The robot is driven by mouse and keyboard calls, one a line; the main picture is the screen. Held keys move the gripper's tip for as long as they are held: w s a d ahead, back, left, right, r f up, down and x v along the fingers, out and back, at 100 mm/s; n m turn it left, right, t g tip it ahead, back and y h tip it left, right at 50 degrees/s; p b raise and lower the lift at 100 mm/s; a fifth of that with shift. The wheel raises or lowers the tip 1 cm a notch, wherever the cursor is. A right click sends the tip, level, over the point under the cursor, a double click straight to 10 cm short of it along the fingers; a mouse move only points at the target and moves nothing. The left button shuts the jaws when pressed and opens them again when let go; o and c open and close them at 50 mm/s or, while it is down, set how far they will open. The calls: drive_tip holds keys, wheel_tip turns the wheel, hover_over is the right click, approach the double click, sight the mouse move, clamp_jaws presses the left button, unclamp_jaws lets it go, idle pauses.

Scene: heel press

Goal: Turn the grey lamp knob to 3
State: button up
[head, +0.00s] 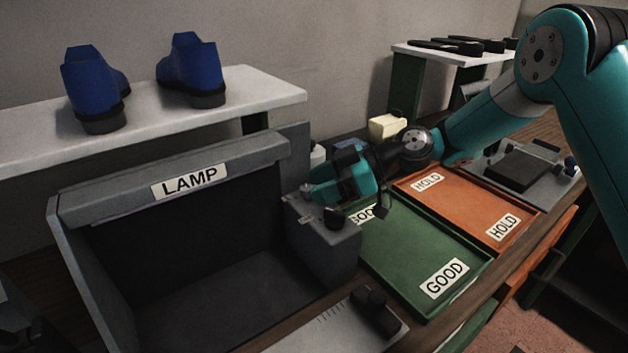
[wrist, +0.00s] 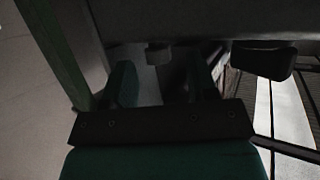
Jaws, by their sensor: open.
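The grey control block (head: 335,252) stands at the right end of the grey LAMP booth (head: 190,182). A small grey knob (wrist: 158,53) sticks out from a grey surface in the wrist view, ahead of and between my fingers. My gripper (head: 312,192) is open, with its teal body just above and behind the block's top. In the wrist view my fingers (wrist: 163,82) stand apart with nothing held. I cannot tell whether they touch the knob. The knob's scale and setting cannot be read.
A dark knob (head: 333,218) sits on the block close to my gripper; a dark knob also shows right of my fingers in the wrist view (wrist: 262,61). A green GOOD tray (head: 415,250) and an orange HOLD tray (head: 470,205) lie to the right. Blue shoes (head: 190,65) stand on the shelf.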

drive_tip(key=shift+a+f, duration=0.2)
drive_tip(key=shift+a, duration=0.35)
drive_tip(key=c, duration=0.9)
drive_tip(key=m+t+b, duration=0.1)
drive_tip(key=t+b, duration=0.1)
drive_tip(key=b, duration=0.1)
drive_tip(key=shift+s+f+m, duration=0.25)
drive_tip(key=shift+f+m, duration=0.05)
drive_tip(key=shift+m, duration=0.1)
drive_tip(key=shift+s+r+m+t+b, duration=0.1)
drive_tip(key=shift+r+m+t+b, duration=0.1)
drive_tip(key=shift+m+t+b, duration=0.5)
drive_tip(key=shift+c, duration=0.2)
